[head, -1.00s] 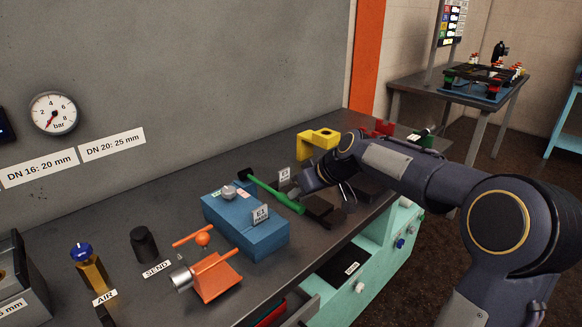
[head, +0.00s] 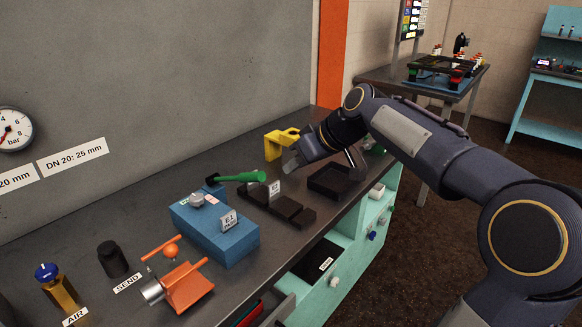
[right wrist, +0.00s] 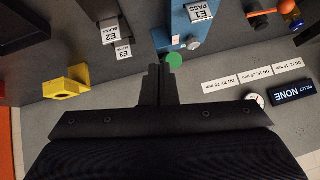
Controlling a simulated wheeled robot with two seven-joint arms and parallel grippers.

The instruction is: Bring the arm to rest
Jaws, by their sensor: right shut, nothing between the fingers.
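My right arm reaches in from the right in the head view. Its gripper (head: 290,163) is shut and empty, above the bench behind the black tray and apart from the things there. In the right wrist view its dark fingers (right wrist: 160,85) are together with nothing between them. A green-handled lever (head: 240,177) is at the back end of the blue E1 PASS block (head: 215,230); its round green end (right wrist: 174,61) shows just beyond the fingertips in the right wrist view. My left gripper is not in view.
A yellow bracket (head: 279,146) stands close behind the gripper. A dark E2 BLANK block (head: 290,210) and a black tray (head: 336,183) lie below. An orange fixture (head: 185,287) is nearer the front left. The grey wall bounds the bench's back.

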